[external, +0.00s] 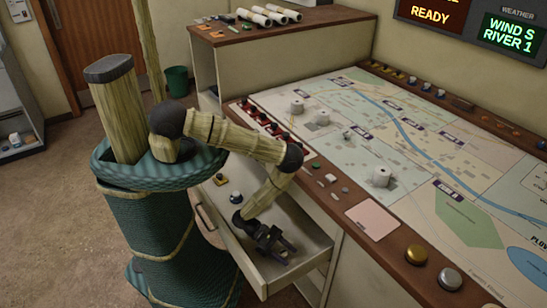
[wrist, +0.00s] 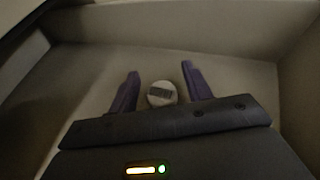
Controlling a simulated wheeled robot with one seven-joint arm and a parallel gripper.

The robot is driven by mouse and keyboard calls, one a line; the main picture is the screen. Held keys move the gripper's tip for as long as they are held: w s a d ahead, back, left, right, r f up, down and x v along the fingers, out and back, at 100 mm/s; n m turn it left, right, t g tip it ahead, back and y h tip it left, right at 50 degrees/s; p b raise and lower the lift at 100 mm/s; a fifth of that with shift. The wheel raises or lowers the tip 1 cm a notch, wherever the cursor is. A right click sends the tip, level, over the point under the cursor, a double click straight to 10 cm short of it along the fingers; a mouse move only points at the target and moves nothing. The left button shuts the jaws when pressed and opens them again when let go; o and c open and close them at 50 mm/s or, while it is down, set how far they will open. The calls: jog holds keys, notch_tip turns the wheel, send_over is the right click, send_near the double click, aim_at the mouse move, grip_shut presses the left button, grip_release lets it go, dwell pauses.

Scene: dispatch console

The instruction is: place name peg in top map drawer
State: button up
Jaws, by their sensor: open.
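The map drawer (external: 300,262) is pulled out under the console's left side. My gripper (external: 283,246) is down inside the drawer, near its right-hand end, and its fingers are open. In the wrist view a small round white peg with a grey label (wrist: 161,94) sits between the open fingers of my gripper (wrist: 160,71), with gaps on both sides. It appears to be at the drawer floor, though its underside is hidden. The drawer's pale walls and floor (wrist: 225,55) surround the fingers. In the external view the peg is too small to make out clearly.
A yellow item (external: 221,180) and a dark round item with a white top (external: 237,197) are in the drawer's far part. The map table (external: 440,150) rises to the right, with white pieces and buttons. A cabinet with rolled papers (external: 268,15) stands behind.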

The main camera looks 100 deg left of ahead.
jog(key=v, duration=0.7)
jog(key=shift+b, duration=0.35)
